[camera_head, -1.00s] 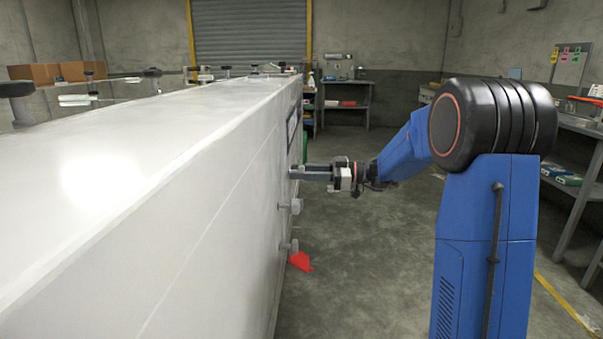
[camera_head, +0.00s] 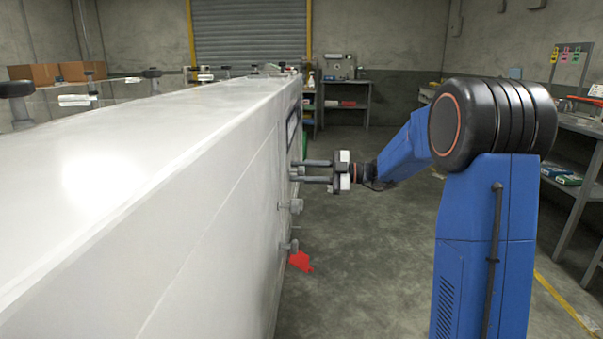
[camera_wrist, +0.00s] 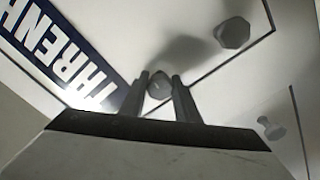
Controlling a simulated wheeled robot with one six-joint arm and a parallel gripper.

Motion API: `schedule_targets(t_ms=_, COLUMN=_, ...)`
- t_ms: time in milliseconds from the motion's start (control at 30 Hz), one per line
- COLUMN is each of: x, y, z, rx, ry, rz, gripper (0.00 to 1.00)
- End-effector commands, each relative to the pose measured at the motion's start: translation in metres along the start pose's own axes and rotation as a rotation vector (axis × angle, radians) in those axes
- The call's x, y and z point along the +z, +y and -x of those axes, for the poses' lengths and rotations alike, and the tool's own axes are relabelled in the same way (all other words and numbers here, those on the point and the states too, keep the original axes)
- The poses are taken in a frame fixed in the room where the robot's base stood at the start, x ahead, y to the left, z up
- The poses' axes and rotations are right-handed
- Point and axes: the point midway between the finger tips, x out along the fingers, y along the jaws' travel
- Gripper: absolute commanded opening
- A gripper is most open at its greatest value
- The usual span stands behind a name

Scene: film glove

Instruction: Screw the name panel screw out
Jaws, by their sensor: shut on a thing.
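The name panel (camera_wrist: 70,52), dark blue with white letters, lies at the left of the wrist view. In the head view it is the dark-edged plate (camera_head: 292,126) on the side of the white housing. My gripper (camera_head: 300,171) reaches level to that side, below the panel. The wrist view shows my gripper (camera_wrist: 159,77) with its two fingers shut on a grey screw (camera_wrist: 159,86) beside the panel's end. The screw's head sits between the fingertips. How far it stands out of the housing I cannot tell.
Another hexagonal-headed bolt (camera_wrist: 232,33) and a knob-like bolt (camera_wrist: 270,127) stick out nearby; the head view shows two such bolts, an upper (camera_head: 293,206) and a lower (camera_head: 290,246). A red piece (camera_head: 300,261) shows low beside the housing.

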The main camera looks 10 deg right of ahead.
Motion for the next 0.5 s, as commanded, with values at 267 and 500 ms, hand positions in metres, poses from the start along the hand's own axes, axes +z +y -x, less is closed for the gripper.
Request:
schedule_targets(t_ms=267, x=0.0004, y=-0.0008, z=-0.0014, rx=-0.002, ry=0.000, rz=0.014, gripper=0.06)
schedule_targets(t_ms=500, x=0.0004, y=-0.0007, z=-0.0014, rx=-0.002, ry=0.000, rz=0.013, gripper=0.34)
